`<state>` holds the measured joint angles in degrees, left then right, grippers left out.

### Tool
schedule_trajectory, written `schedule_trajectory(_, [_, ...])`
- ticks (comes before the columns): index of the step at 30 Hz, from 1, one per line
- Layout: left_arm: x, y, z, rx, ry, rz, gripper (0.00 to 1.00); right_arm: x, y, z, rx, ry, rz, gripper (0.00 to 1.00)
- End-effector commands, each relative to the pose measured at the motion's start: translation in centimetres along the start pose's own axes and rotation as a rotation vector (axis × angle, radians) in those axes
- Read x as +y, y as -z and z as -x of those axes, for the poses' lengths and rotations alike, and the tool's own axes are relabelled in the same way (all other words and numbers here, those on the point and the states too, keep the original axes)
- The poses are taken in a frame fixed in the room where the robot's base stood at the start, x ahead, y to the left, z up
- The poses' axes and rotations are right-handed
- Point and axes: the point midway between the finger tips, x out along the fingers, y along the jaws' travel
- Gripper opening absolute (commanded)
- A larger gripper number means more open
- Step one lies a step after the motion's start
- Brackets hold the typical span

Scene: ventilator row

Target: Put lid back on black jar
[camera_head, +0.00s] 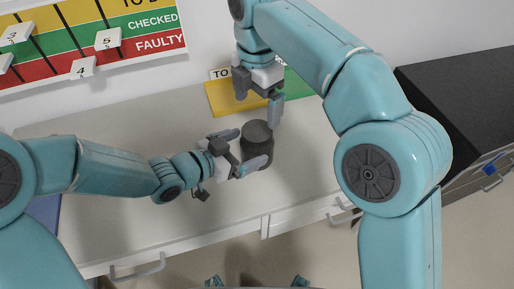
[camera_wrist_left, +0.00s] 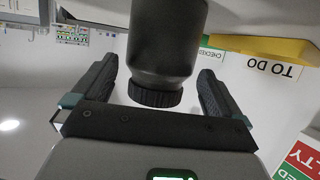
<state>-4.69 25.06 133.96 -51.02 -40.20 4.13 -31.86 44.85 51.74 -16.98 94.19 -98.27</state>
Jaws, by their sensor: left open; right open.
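The black jar (camera_head: 259,152) stands upright on the light worktop in the head view. A ridged dark lid (camera_wrist_left: 155,95) shows at the jar's top end in the left wrist view, which is upside down; it appears to sit on the jar (camera_wrist_left: 166,40). My left gripper (camera_head: 252,147) is open, with one finger on each side of the jar. The left wrist view shows gaps between the jar and both fingers. My right gripper (camera_head: 258,104) is open and empty, pointing down above and behind the jar. I cannot tell how tightly the lid sits.
A yellow TO DO area (camera_head: 227,98) and a green area (camera_head: 297,86) lie behind the jar. A status board (camera_head: 140,30) with numbered tags hangs on the wall. A black box-like unit (camera_head: 450,95) stands at the right. The worktop left of the jar is largely clear.

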Motion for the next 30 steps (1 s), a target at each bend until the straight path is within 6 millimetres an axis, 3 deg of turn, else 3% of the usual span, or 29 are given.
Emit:
schedule_trajectory(3, [0.1, 0.0, -2.1, 0.000, -0.002, -0.001, 1.00, 0.0, 0.0, 0.0, 0.000, 0.000, 0.000, 1.00])
schedule_trajectory(9, [0.0, 0.0, -4.2, 0.001, 0.000, -0.001, 1.00, 0.0, 0.0, 0.0, 0.000, -0.001, 0.000, 1.00])
schedule_trajectory(20, [0.0, 0.0, -4.7, 0.001, 0.001, -0.001, 1.00, 0.0, 0.0, 0.0, 0.000, -0.001, 0.000, 1.00])
schedule_trajectory(21, [0.0, 0.0, -4.7, 0.001, 0.001, -0.001, 0.97, 0.0, 0.0, 0.0, 0.000, -0.001, 0.000, 1.00])
schedule_trajectory(30, [0.0, 0.0, -4.6, 0.001, 0.001, 0.000, 0.04, 0.0, 0.0, 0.0, 0.000, -0.001, 0.000, 1.00])
